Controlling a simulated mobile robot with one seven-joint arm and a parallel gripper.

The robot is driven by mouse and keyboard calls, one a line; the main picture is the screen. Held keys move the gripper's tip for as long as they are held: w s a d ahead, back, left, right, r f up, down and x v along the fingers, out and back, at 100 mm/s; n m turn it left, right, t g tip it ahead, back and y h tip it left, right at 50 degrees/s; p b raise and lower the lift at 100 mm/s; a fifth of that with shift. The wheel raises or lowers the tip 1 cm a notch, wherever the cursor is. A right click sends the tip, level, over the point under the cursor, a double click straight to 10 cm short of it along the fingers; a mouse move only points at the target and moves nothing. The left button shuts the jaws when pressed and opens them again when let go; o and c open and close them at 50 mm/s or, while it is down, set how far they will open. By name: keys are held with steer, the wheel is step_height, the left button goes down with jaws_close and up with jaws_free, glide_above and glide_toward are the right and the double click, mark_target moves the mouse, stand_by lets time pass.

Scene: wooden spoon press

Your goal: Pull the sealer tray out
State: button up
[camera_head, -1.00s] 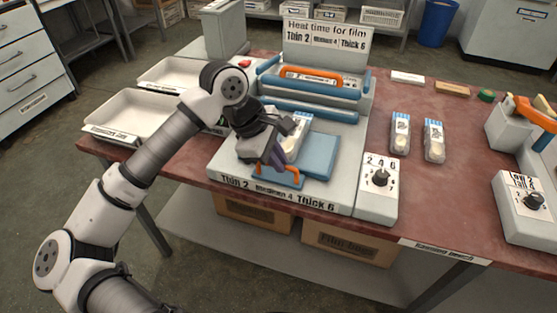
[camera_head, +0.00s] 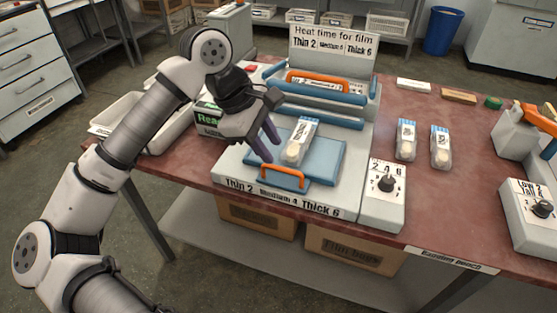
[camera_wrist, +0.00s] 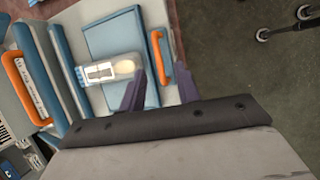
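The sealer tray (camera_head: 325,160) is a flat blue plate on the front of the pale sealer (camera_head: 232,165). An orange handle (camera_head: 283,177) stands at its front edge; it also shows in the wrist view (camera_wrist: 159,52). A clear bag with a blue-striped top (camera_head: 301,140) lies on the tray, with a pale round shape inside. My gripper (camera_head: 268,148) is open and empty, above the tray's left part, behind and left of the handle. In the wrist view, its dark purple fingers stand apart, near the handle and the bag's end. Contact with the handle cannot be told.
The sealer's blue upper bar with an orange handle (camera_head: 318,78) is raised behind the tray. A dial box (camera_head: 384,195) adjoins the right side. Two more bags (camera_head: 406,140) lie farther right. Pale trays (camera_head: 115,118) are at left. The front table edge is close.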

steer(key=v, duration=0.7)
steer(key=shift+b, duration=0.3)
steer(key=shift+r, duration=0.1)
